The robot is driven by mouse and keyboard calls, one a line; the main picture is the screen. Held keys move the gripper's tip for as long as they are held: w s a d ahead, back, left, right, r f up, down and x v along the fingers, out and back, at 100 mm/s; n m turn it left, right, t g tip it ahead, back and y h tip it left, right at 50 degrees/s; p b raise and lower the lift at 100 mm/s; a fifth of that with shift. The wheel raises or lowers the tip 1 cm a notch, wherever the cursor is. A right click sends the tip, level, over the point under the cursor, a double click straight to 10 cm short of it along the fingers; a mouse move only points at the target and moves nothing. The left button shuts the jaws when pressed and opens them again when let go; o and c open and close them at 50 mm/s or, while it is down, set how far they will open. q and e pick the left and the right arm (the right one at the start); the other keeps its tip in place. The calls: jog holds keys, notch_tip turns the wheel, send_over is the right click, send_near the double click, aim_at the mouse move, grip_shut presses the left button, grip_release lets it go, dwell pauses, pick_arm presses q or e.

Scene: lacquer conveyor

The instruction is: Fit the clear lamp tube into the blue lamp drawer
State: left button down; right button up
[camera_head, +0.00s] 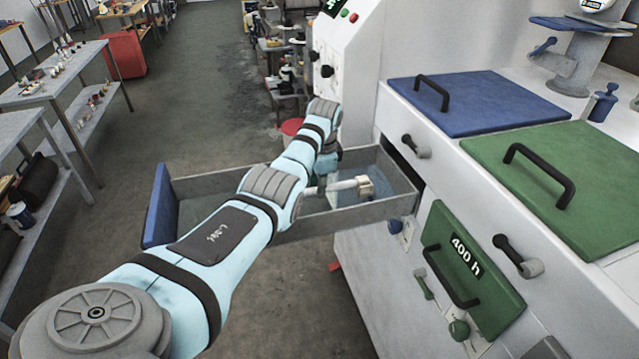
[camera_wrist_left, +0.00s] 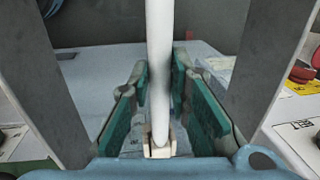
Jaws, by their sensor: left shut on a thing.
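The blue lamp drawer stands pulled out of the white machine, with its blue front (camera_head: 158,208) at the left and grey walls (camera_head: 385,210). The lamp tube (camera_head: 342,187) looks pale and whitish and ends in a beige cap (camera_head: 365,186). In the head view it shows lengthwise over the drawer; whether it touches the drawer is unclear. In the left wrist view the tube (camera_wrist_left: 160,50) stands between the teal pads of my left gripper (camera_wrist_left: 160,88), which is shut on it, with the cap (camera_wrist_left: 160,145) below. My arm hides the gripper's fingers and part of the drawer in the head view. My right gripper is not in view.
The machine carries a blue lid (camera_head: 478,102), a green lid (camera_head: 560,180) and a green "400 h" panel (camera_head: 470,265), with black handles standing out right of the drawer. Benches with small parts (camera_head: 50,85) stand at the far left. The floor (camera_head: 205,110) beyond the drawer is clear.

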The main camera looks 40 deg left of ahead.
pick_arm(q)
jog(key=shift+f, duration=0.35)
jog(key=c, duration=1.4)
grip_release()
jog(key=r, duration=0.4)
jog(key=d+r, duration=0.1)
jog(key=r, duration=0.3)
jog(key=s+r, duration=0.1)
jog(key=r, duration=0.2)
jog(key=shift+d+r, duration=0.3)
jog(key=shift+r, duration=0.1)
